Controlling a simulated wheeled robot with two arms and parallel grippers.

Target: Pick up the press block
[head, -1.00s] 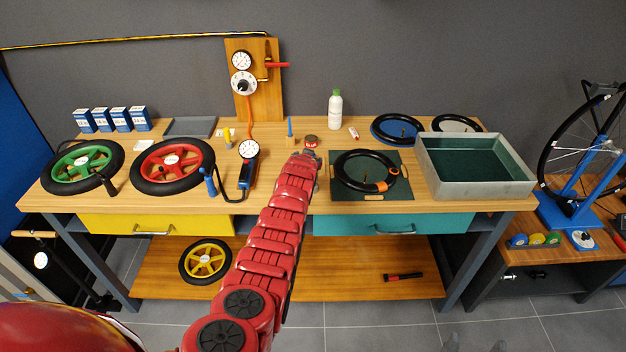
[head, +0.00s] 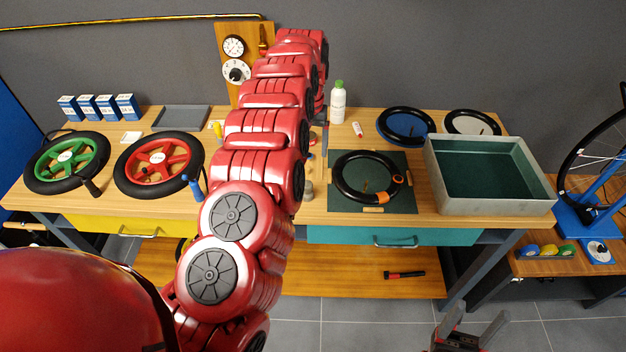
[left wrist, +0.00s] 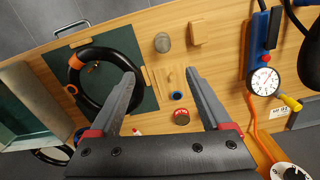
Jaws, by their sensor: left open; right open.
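A small pale wooden block (left wrist: 198,32) lies on the workbench in the left wrist view, beside a short grey cylinder (left wrist: 163,42). The wooden block best fits the press block, but I cannot be sure. The cylinder shows in the head view (head: 307,190); my left arm seems to hide the block there. My left gripper (left wrist: 160,73) is open and empty, pointing down above the bench, with the block and cylinder beyond its fingertips. My right gripper (head: 482,312) is open and empty, low in front of the bench.
A red-lidded tin (left wrist: 182,117) and a blue-topped peg (left wrist: 177,95) stand between the left fingers. A black tyre ring (head: 345,190) lies on a green mat (head: 405,200). A gauge tool (left wrist: 264,80) lies on the other side. A metal tray (head: 490,209) stands at right.

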